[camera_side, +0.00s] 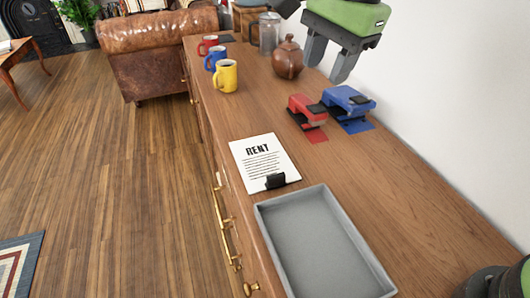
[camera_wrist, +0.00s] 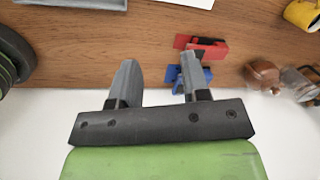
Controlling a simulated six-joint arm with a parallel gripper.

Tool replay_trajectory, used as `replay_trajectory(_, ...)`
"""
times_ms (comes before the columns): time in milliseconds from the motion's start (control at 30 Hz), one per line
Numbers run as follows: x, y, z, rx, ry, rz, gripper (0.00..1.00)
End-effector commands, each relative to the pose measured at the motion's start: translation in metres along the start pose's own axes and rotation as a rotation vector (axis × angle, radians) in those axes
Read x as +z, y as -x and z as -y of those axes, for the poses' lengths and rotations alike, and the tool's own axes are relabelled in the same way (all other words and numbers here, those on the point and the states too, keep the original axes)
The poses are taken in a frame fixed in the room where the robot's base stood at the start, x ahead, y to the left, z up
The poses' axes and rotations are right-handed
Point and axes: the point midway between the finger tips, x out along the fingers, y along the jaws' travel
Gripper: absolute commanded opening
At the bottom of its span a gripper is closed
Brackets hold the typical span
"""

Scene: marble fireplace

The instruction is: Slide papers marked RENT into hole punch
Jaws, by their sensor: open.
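The papers marked RENT (camera_side: 262,158) lie flat on the wooden sideboard near its front edge, with a black clip (camera_side: 275,181) at their lower edge. A red device (camera_side: 306,106) and a blue device (camera_side: 347,101) stand side by side towards the wall, each on a patch of its own colour; I cannot tell for certain which is the hole punch. They also show in the wrist view, red (camera_wrist: 205,46) and blue (camera_wrist: 197,77). My gripper (camera_side: 327,72) is open and empty, above the sideboard near the wall, apart from the papers. In the wrist view, its fingers (camera_wrist: 158,70) are spread.
A grey tray (camera_side: 262,222) lies in front of the papers. Yellow (camera_side: 226,77), blue (camera_side: 215,59) and red (camera_side: 207,46) mugs stand along the far front edge. A brown teapot (camera_side: 288,60) and a glass press (camera_side: 269,34) stand beyond the devices. The white wall bounds the right side.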

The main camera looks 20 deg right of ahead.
Motion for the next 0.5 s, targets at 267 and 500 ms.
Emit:
replay_trajectory(267,0.035,-0.110,0.020,0.136,-0.272,-0.055,0.43)
replay_trajectory(500,0.045,-0.148,0.016,0.169,-0.367,-0.087,0.43)
